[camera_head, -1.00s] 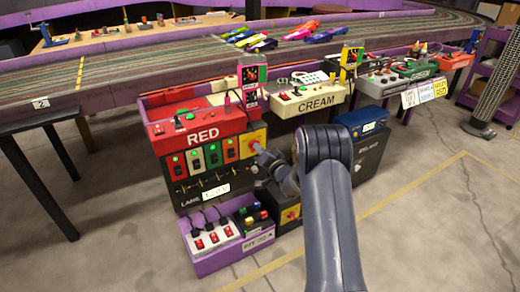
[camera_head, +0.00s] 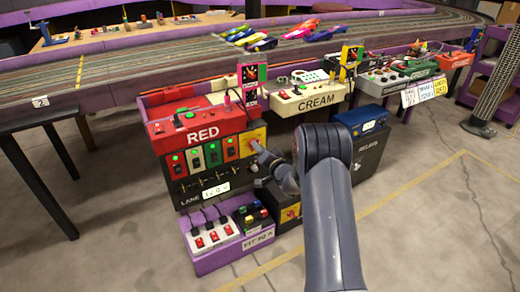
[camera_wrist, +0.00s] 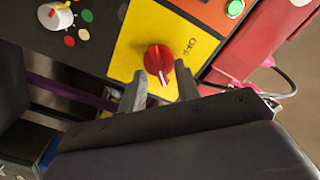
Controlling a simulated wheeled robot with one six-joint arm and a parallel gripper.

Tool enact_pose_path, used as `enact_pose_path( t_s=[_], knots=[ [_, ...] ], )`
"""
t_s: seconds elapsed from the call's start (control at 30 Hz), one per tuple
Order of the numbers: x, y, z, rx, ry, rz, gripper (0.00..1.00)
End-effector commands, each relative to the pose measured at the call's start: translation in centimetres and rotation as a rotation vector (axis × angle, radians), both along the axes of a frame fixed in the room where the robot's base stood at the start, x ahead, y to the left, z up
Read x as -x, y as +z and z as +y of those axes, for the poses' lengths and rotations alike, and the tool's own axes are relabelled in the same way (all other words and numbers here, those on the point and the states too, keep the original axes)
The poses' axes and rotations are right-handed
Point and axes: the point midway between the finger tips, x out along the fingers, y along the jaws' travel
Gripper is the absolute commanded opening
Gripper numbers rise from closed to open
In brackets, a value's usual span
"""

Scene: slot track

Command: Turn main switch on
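A red rotary knob (camera_wrist: 159,60) sits on a yellow plate (camera_wrist: 133,45) in the wrist view. Lettering that seems to read OFF stands beside it, and a pale pointer line marks the knob. In the head view, the yellow plate (camera_head: 246,150) is on the right end of the RED cabinet (camera_head: 190,190); my gripper hides most of its knob there. My gripper (camera_wrist: 162,80) has its two fingers apart, their tips on either side of the knob's near part. I cannot tell whether they touch it. My gripper (camera_head: 262,150) is small in the head view.
A second yellow plate with a red knob (camera_head: 291,213) is lower down, beside a purple pit box (camera_head: 215,262). A white dial (camera_wrist: 55,15) is near the plate in the wrist view. The CREAM console (camera_head: 310,90) and a blue-topped cabinet (camera_head: 368,150) stand to the right.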

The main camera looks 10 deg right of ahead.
Motion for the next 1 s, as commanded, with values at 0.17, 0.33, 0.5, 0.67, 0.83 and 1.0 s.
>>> enact_pose_path(
  t_s=[0.17, 0.33, 0.5, 0.67, 0.83, 1.0],
  knots=[
    [0.5, 0.1, -0.2, 0.000, -0.001, 0.001, 0.31],
    [2.6, 0.2, -1.0, 0.000, -0.002, 0.002, 0.31],
    [5.7, 0.2, -2.0, -0.001, -0.004, 0.003, 0.31],
    [8.3, 0.1, -2.8, 0.000, -0.002, 0.002, 0.31],
    [9.9, 0.0, -3.3, -0.001, -0.002, 0.001, 0.31],
    [10.3, 0.0, -3.3, 0.000, 0.000, 0.000, 0.31]
  ],
)
